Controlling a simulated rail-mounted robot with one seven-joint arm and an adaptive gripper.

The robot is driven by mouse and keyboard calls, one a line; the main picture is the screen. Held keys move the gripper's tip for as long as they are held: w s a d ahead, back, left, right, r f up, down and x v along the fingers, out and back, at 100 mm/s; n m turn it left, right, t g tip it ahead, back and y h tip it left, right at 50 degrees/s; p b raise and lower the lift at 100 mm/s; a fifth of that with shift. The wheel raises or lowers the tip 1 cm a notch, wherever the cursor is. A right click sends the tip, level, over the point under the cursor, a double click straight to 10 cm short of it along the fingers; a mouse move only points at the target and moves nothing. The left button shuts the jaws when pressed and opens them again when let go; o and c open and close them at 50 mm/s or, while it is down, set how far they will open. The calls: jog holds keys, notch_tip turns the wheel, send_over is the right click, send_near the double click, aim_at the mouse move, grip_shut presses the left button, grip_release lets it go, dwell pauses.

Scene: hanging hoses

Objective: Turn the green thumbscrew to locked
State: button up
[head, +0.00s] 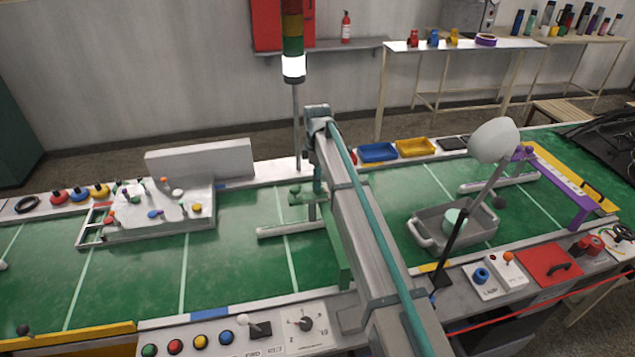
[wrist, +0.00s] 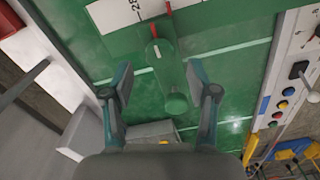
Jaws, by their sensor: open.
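In the wrist view, a round green knob with a short white line, which looks like the green thumbscrew (wrist: 160,49), sits at the top of a green body. Two red marks (wrist: 154,30) show just above it. A green bar with a rounded end (wrist: 177,103) runs from it toward my gripper. My gripper (wrist: 161,70) is open, with one finger on each side of this green part and no visible grip. In the head view, my gripper (head: 317,190) hangs from the arm beside a small green fixture (head: 296,199); the arm partly hides this area, and the thumbscrew's setting cannot be read.
A white scale strip (wrist: 130,12) lies by the knob. In the head view, a grey tray (head: 425,240) and lamp (head: 494,140) stand to the right. A grey board with pegs (head: 160,236) stands left. A control panel (head: 270,330) lines the front edge.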

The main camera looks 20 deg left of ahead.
jog(key=shift+f+p, duration=0.3)
jog(key=shift+f, duration=1.3)
grip_shut()
